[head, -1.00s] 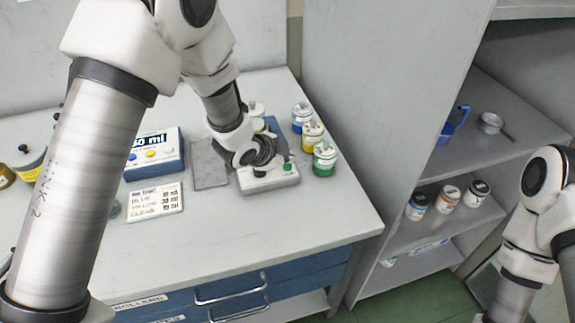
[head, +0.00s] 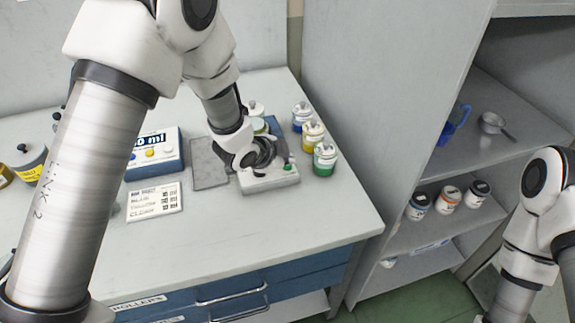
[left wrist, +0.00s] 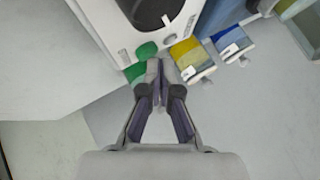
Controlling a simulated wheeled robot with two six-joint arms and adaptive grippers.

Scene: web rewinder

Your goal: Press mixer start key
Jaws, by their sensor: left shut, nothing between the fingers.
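The mixer (head: 270,183) is a white and blue machine on the bench, with a green key (head: 289,167) at its front right. In the left wrist view the green key (left wrist: 146,50) sits on the white panel, just beyond and left of the fingertips. My left gripper (head: 276,162) is over the mixer and hides part of its top. In the left wrist view the left gripper (left wrist: 158,66) has its fingers together, with nothing between them. I cannot tell whether the tips touch the key. My right gripper is out of view.
Blue, yellow and green jars (head: 325,158) stand close to the mixer's right. A blue display box (head: 155,170), a grey pad (head: 208,165) and a printed card (head: 154,201) lie left of it. Shelves (head: 420,240) with several jars stand at right.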

